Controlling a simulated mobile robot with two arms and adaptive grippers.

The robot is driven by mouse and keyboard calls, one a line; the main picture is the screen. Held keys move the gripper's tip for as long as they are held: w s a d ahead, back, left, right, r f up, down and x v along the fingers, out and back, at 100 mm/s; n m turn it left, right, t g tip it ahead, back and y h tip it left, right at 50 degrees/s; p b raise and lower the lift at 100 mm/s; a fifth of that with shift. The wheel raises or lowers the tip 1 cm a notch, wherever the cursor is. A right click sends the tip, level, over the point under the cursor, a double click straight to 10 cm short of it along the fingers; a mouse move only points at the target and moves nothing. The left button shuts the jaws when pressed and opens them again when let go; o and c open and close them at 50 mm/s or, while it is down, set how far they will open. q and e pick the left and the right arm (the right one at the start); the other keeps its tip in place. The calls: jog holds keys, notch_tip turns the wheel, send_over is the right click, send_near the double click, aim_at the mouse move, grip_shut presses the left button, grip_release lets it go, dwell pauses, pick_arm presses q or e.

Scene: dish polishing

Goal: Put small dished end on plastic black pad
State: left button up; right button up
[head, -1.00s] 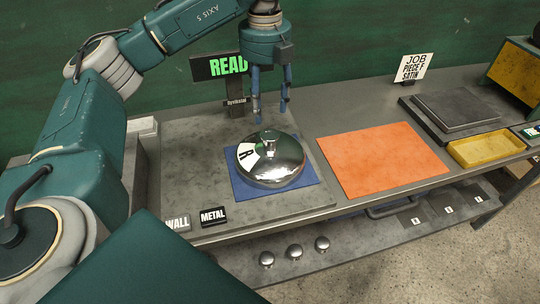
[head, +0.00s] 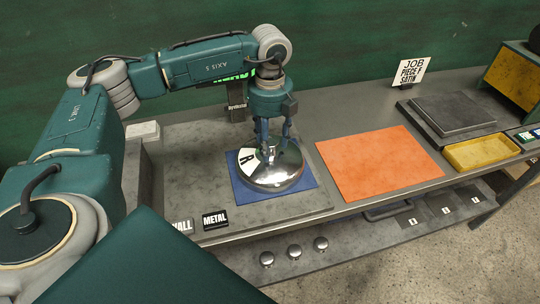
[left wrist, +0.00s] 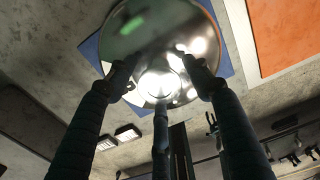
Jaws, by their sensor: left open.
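A shiny metal dished end (head: 278,178) with a white lettered patch lies dome up on a blue mat (head: 240,189). My left gripper (head: 272,151) points down over it, with its open fingers around the top of the dome. In the left wrist view the dome (left wrist: 140,30) lies beyond the spread fingers (left wrist: 160,78); whether they touch it I cannot tell. A dark grey to black pad (head: 455,113) lies on the bench at the far right, bare on top. My right gripper is not in view.
An orange mat (head: 380,163) lies empty between the blue mat and the dark pad. A yellow tray (head: 482,152) stands right of it. A JOB sign (head: 412,71) stands behind. METAL (head: 215,219) and WALL (head: 181,226) blocks stand at the front left. Round knobs (head: 294,252) sit below the bench.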

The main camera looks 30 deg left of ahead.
pick_arm(q)
jog(key=shift+f, duration=0.4)
grip_shut()
jog(key=shift+w+r, duration=0.1)
jog(key=shift+r, duration=0.15)
